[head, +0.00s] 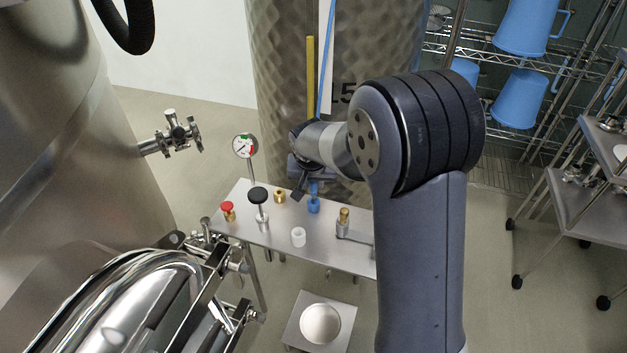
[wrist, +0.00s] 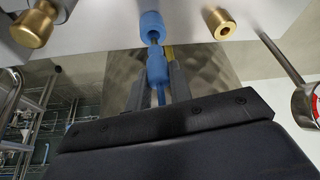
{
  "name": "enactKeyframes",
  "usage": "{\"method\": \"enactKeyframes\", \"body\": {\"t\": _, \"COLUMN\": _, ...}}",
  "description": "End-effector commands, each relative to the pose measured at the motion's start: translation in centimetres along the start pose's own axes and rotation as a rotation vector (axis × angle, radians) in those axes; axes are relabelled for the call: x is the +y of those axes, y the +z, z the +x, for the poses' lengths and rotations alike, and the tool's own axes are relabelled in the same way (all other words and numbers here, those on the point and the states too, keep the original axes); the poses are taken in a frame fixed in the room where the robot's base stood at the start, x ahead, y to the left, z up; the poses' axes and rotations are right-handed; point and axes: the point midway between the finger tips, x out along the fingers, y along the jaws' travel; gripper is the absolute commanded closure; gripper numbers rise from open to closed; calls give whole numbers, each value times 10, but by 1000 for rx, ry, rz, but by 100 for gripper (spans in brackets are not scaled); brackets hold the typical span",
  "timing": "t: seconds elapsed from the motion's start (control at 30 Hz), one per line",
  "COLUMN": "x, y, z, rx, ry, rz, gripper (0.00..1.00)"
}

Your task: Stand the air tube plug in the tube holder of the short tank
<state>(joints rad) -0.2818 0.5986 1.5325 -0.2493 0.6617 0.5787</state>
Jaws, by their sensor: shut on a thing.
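The air tube plug (wrist: 157,70) is a blue cylinder with a narrower tip, on a thin blue tube. My gripper (wrist: 158,82) is shut on it; the dark fingers stand on either side of it. A blue holder (wrist: 152,27) on the steel shelf is in line with the plug's tip, very close to it; I cannot tell whether the tip is inside. In the head view the plug (head: 313,187) is roughly upright just above the blue holder (head: 313,205). My gripper (head: 303,184) there is partly hidden by my wrist.
The steel shelf (head: 270,237) also bears a red-topped brass fitting (head: 228,211), a black knob (head: 258,196), a brass fitting (head: 280,196), a white cup (head: 298,237) and a brass valve (head: 344,217). A pressure gauge (head: 244,146) stands left. A dimpled tank (head: 280,90) rises close behind.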

Motion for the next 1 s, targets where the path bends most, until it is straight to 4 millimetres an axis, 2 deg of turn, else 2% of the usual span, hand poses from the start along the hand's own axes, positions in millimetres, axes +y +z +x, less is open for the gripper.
{"method": "enactKeyframes", "body": {"t": 1.0, "x": 0, "y": 10, "z": 25, "rx": 0, "ry": 0, "rz": 0, "gripper": 100}}
